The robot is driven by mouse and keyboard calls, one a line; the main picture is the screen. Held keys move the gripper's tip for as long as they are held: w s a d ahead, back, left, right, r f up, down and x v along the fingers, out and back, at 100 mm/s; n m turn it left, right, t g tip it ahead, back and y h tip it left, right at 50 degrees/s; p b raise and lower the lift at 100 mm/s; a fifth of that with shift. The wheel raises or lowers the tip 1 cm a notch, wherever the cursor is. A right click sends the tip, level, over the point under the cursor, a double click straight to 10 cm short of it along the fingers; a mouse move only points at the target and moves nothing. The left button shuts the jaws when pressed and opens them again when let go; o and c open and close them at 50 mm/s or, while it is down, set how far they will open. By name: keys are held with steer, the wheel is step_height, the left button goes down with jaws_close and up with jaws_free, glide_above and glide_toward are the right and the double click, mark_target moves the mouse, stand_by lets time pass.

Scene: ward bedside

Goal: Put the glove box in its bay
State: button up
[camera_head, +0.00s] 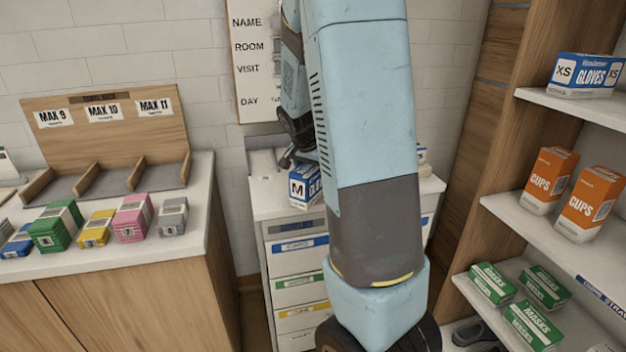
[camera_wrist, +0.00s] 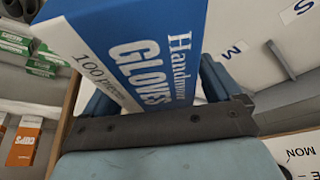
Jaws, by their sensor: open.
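The glove box (camera_head: 304,190), white and blue with an M on its end, is on the white cabinet top (camera_head: 265,205), partly hidden by my arm in the head view. In the wrist view the blue and white glove box (camera_wrist: 150,50) fills the upper middle, close in front of my gripper. My gripper (camera_head: 289,158) is open beside the box's upper part; its blue fingers show on either side of the box in the wrist view (camera_wrist: 155,92). Whether a finger touches the box, I cannot tell. Labels S (camera_wrist: 235,50) and M (camera_wrist: 301,7) mark a pale divided surface.
Right shelves hold an XS glove box (camera_head: 585,76), orange cup boxes (camera_head: 550,182) and green mask boxes (camera_head: 492,284). On the left counter (camera_head: 110,262) several coloured boxes stand before a wooden divided rack (camera_head: 105,140). A whiteboard (camera_head: 250,75) hangs behind my arm.

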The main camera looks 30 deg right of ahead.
steer(key=shift+r, duration=0.1)
steer(key=c, duration=1.5)
